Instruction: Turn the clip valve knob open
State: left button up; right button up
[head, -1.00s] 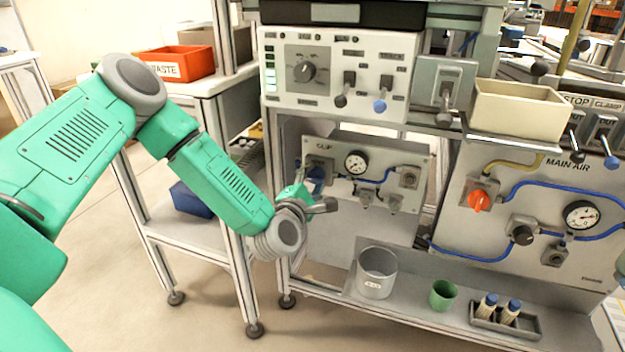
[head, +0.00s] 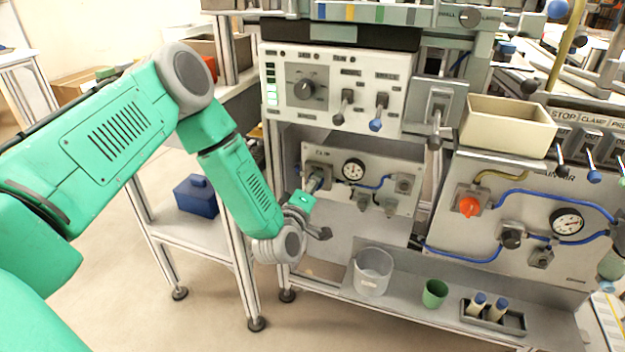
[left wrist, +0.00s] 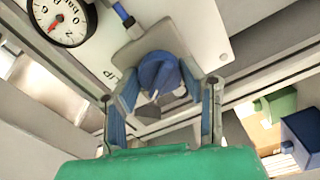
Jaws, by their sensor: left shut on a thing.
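The clip valve panel (head: 395,172) stands upright under the grey control box. Its blue clip valve knob (left wrist: 158,70) shows in the left wrist view, at the panel's edge and between my two fingers. In the head view my left gripper (head: 316,183) reaches the left end of this panel and largely hides the knob. In the left wrist view the left gripper (left wrist: 160,88) has a blue-padded finger on either side of the knob and is shut on it. The knob's exact turn angle is hard to tell. My right gripper is not in view.
A gauge (head: 353,169) sits right of the knob. The control box (head: 335,88) with switches overhangs the panel. A clear beaker (head: 373,271), a green cup (head: 434,293) and a vial tray (head: 493,317) stand on the lower shelf. The main air panel (head: 530,215) is to the right.

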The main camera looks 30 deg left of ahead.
pick_arm(q)
jog(key=shift+s+d+f+m+p, duration=0.15)
jog(key=shift+m+p, duration=0.65)
jog(key=shift+m, duration=0.95)
jog(key=shift+d+f+m+p, duration=0.15)
jog(key=shift+m+p, duration=0.6)
jog(key=shift+m, duration=1)
jog(key=shift+a, duration=0.15)
jog(key=o, duration=1.1)
jog(key=shift+f, duration=0.1)
jog(key=shift+o, duration=0.2)
jog(key=shift+r, duration=0.2)
jog(key=v, duration=1.1)
jog(key=shift+s, duration=0.35)
jog(key=shift+f, duration=0.15)
